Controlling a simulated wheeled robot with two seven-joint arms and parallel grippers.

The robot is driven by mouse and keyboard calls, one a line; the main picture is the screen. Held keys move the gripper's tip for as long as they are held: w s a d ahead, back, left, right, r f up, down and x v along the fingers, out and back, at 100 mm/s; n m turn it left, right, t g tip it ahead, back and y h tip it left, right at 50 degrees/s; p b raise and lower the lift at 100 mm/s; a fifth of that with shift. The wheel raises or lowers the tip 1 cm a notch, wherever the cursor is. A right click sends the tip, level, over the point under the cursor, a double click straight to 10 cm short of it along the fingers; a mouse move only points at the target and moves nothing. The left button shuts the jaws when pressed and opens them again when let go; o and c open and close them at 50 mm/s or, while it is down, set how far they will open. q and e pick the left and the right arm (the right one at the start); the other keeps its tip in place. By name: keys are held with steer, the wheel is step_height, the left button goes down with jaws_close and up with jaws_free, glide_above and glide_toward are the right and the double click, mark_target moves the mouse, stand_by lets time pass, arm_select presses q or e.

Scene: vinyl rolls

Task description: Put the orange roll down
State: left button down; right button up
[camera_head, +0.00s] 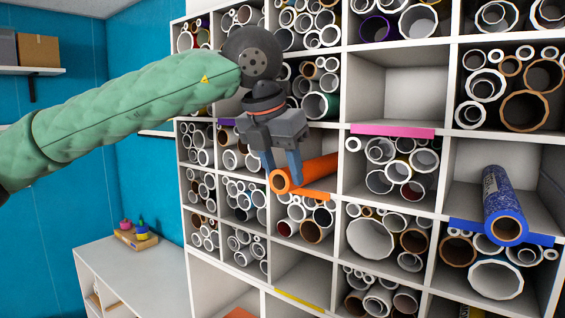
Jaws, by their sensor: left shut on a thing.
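The orange roll (318,171) is a thin tube with an open, hollow near end. It lies at the mouth of a shelf compartment whose front edge bears an orange strip (311,194). My left gripper (284,170), on the green-sleeved arm from the left, is shut on the orange roll near its front end, fingers pointing down. The roll's far end reaches back into the compartment. I cannot tell whether the roll touches the compartment floor. My right gripper is not in view.
A white shelf (390,207) of square compartments holds many rolls. A blue roll (503,205) lies in a compartment with a blue strip at right. The pink-strip (393,130) compartment is empty. A white cabinet (140,268) with small colored items stands lower left.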

arm_select(q)
steer(key=c, duration=0.8)
jaws_free()
steer(key=shift+f, duration=0.1)
steer(key=shift+c, duration=0.2)
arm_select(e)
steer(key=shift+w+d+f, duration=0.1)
arm_select(q)
steer(key=shift+a+r, duration=0.1)
steer(key=shift+r, duration=0.2)
steer(key=b+v, duration=0.4)
steer(key=v, duration=0.7)
steer(key=shift+r+b, duration=0.25)
steer(key=shift+b, duration=0.1)
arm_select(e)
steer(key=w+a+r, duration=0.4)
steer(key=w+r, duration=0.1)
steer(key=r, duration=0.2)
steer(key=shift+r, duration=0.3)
